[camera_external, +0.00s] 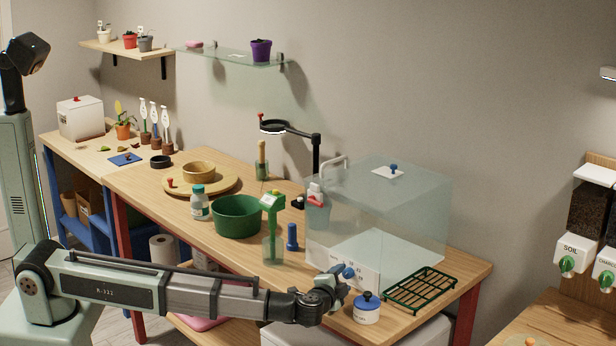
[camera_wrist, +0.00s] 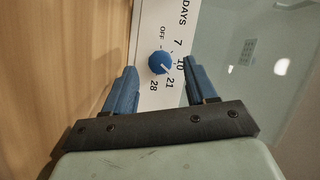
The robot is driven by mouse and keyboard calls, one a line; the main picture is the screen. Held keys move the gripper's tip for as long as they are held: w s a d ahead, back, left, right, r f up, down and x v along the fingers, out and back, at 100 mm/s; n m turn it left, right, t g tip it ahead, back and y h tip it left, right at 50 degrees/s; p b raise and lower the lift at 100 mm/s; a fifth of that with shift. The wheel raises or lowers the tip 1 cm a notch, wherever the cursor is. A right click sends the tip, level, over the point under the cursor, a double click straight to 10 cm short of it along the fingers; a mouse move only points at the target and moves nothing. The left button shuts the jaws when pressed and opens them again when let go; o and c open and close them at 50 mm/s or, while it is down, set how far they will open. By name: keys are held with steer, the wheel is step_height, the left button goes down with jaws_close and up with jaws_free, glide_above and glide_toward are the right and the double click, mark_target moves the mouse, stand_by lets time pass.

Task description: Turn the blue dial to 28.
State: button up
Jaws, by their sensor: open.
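The blue dial (camera_wrist: 159,62) sits on a white panel (camera_wrist: 152,97) printed DAYS, with marks OFF, 7, 10, 21 and 28. In the wrist view a small pale mark on the dial's lower right edge faces about the 21 side, too small to read exactly. My gripper (camera_wrist: 160,68) is open, with one blue finger on either side of the dial in the picture; contact cannot be told. In the external view my gripper (camera_external: 337,285) is at the panel (camera_external: 368,277) on the front of the clear glass case (camera_external: 400,220). The dial is hard to tell from the blue fingers there.
A white jar with a blue lid (camera_external: 366,309) stands close to the right of my gripper. A green wire rack (camera_external: 421,290) lies further right. A blue bottle (camera_external: 292,237) and a green-topped glass container (camera_external: 272,245) stand to the left.

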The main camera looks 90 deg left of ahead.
steer(key=v, duration=1.1)
steer(key=shift+d, duration=0.3)
steer(key=shift+s+r, duration=0.1)
steer(key=s+a+r+n+h, duration=0.1)
steer(key=s+a+r+n, duration=0.2)
steer(key=s+a+r, duration=0.4)
step_height(320, 180, down, 3)
steer(key=w+d+n+t+h, duration=0.3)
steer(key=n+h, duration=0.2)
steer(key=n, duration=0.2)
steer(key=x, duration=1.3)
steer(key=shift+w+a+f, duration=0.1)
steer(key=shift+a, duration=0.35)
